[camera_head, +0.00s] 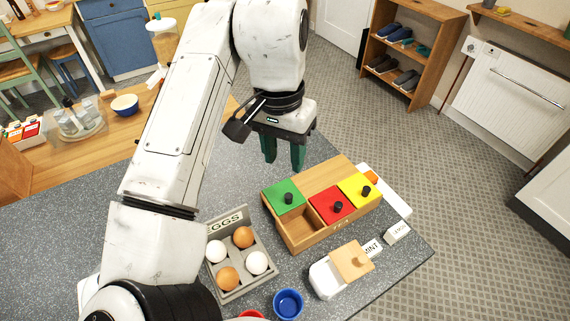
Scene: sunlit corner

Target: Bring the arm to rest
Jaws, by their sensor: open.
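My arm rises from the lower left, bends at the top and points its end down over the counter. My gripper (284,166) hangs above the far edge of the grey speckled counter (235,180), with its green fingers apart and nothing between them. It is behind the wooden tea box (306,237) and apart from it. The counter surface behind my arm is partly hidden.
A shoe shelf (424,85) stands beyond.

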